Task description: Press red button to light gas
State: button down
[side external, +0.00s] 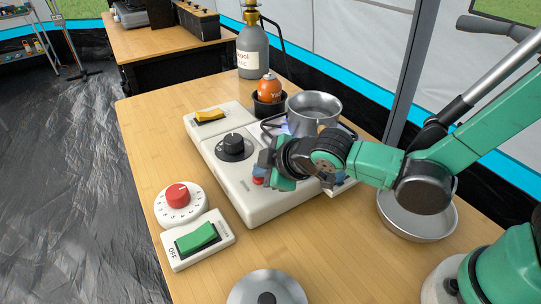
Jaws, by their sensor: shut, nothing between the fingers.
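The red button (258,181) is on the front of a white gas stove (240,205), at the near right of its black knob (234,146). My gripper (266,170) is shut and empty, with its fingertips right at the button and hiding part of it. I cannot tell whether the button is pressed in. A metal pot (314,107) stands on the burner behind my gripper. A bluish tint shows beside the pot's base; it may be flame, but the view is too small to be sure.
A gas bottle (252,52) and an orange canister (269,88) stand behind. A metal pan (418,218) and a lid (267,290) are nearer.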

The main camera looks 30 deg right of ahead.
dwell(0.3)
jog(key=shift+r, duration=0.9)
jog(key=shift+r, duration=2.5)
jog(key=s+d+m, duration=0.1)
jog(key=d+m, duration=0.2)
jog(key=s+d+r+m, duration=0.1)
jog(key=d+m, duration=0.2)
jog(key=s+d+r+m+h, duration=0.1)
jog(key=d+m, duration=0.2)
jog(key=d, duration=0.1)
jog(key=shift+s+r+m, duration=0.15)
jog(key=shift+r+m, duration=0.1)
jog(key=shift+m, duration=0.05)
jog(key=s+d+f+m+g, duration=0.1)
jog(key=s+d+f+g, duration=0.1)
jog(key=s+d, duration=0.2)
jog(key=shift+s+d+m+h, duration=0.2)
jog(key=shift+s+m+h, duration=0.15)
jog(key=shift+m+h, duration=0.05)
